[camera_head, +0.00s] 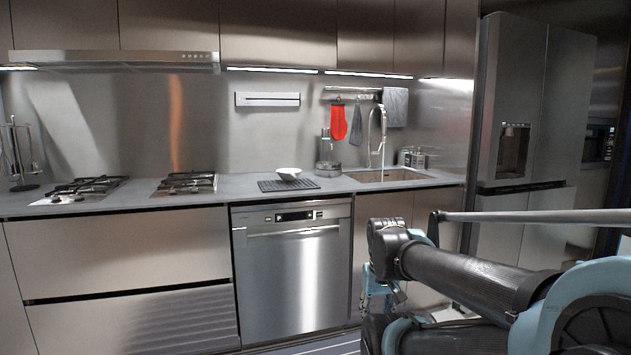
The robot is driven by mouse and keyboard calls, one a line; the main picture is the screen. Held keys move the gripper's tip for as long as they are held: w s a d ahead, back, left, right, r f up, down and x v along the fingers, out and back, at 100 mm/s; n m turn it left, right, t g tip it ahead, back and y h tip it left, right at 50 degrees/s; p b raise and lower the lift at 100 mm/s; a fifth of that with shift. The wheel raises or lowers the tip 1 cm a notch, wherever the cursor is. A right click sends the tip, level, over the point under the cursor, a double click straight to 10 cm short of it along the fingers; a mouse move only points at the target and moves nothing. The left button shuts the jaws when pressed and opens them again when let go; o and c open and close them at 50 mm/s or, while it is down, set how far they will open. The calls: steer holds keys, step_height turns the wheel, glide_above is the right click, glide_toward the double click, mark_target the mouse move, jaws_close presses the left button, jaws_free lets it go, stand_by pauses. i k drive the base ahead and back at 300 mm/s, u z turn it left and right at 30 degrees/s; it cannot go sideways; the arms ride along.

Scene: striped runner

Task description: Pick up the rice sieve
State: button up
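A small white bowl-shaped thing (288,174), which may be the rice sieve, sits on a dark ribbed mat (268,187) on the counter above the dishwasher. It is too small to tell whether it has holes. My arm reaches in from the lower right. What looks like my gripper (378,290) is a light blue part below the arm's front joint, in front of the cabinets right of the dishwasher. It is lower than the counter top and well apart from the bowl. Its fingers are too unclear to tell open from shut.
The counter (235,188) is clear left of the mat. A glass appliance (326,152) stands right of the bowl, then the sink (388,175) with a tall faucet (377,135). Gas burners (185,183) are at left. A red mitt (338,122) hangs above. A fridge (535,100) stands right.

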mark_target(286, 175)
steer(key=z, duration=0.1)
steer(key=i, duration=1)
steer(key=u, duration=0.05)
